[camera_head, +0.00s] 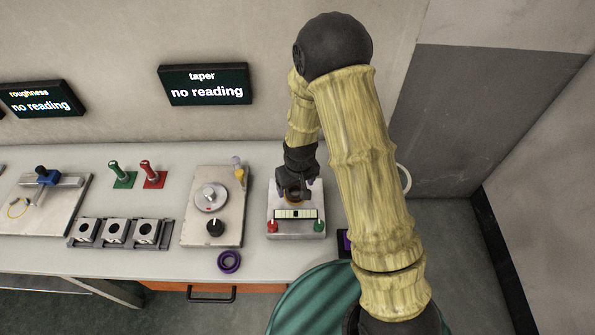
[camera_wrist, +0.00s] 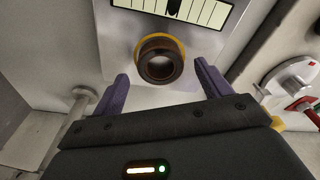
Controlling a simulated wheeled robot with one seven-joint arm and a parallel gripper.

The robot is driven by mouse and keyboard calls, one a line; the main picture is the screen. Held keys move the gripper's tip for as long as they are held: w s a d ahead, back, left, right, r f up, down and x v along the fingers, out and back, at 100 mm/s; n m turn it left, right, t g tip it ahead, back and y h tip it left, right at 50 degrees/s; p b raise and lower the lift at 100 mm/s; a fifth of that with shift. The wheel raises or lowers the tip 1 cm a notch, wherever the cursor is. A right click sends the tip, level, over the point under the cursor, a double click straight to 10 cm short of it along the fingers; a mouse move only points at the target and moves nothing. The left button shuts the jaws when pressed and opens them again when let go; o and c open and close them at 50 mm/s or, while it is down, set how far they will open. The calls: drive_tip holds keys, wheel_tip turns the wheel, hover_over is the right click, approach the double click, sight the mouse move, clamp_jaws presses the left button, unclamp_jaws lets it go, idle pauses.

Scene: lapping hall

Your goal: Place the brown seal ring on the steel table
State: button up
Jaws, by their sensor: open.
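The brown seal ring (camera_wrist: 160,79) sits on an orange-yellow seat (camera_wrist: 144,44) on a white instrument block. My gripper (camera_wrist: 164,84) is open, with one purple finger on each side of the ring in the wrist view. Neither finger visibly touches it. In the head view my gripper (camera_head: 295,191) is low over the block (camera_head: 297,233) and partly hides the ring and seat. A long grey bench top (camera_head: 172,292) carries the block. It is the only table surface I make out, and I cannot tell whether it is steel.
A purple ring (camera_head: 229,262) lies near the bench's front edge. Left of the block are a plate with a dial and knob (camera_head: 215,228), a rack of several square pieces (camera_head: 117,234), and green (camera_head: 123,178) and red (camera_head: 154,178) levers. The front strip of bench is mostly clear.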

sight(298, 195)
wheel_tip(298, 195, up, 10)
drive_tip(key=s+b, duration=0.1)
drive_tip(key=shift+d, duration=0.25)
drive_tip(key=shift+s, duration=0.1)
idle(0.5)
drive_tip(key=s+d+r+m, duration=0.2)
drive_tip(key=s+d+r, duration=0.2)
drive_tip(key=s+d, duration=0.1)
drive_tip(key=s+d+r+m+t, duration=0.1)
drive_tip(key=s+d+r, duration=0.3)
drive_tip(key=d, duration=0.4)
drive_tip(key=shift+s+r+m+h, duration=0.25)
drive_tip(key=shift+s+m+h, duration=0.05)
drive_tip(key=shift+s+m, duration=0.55)
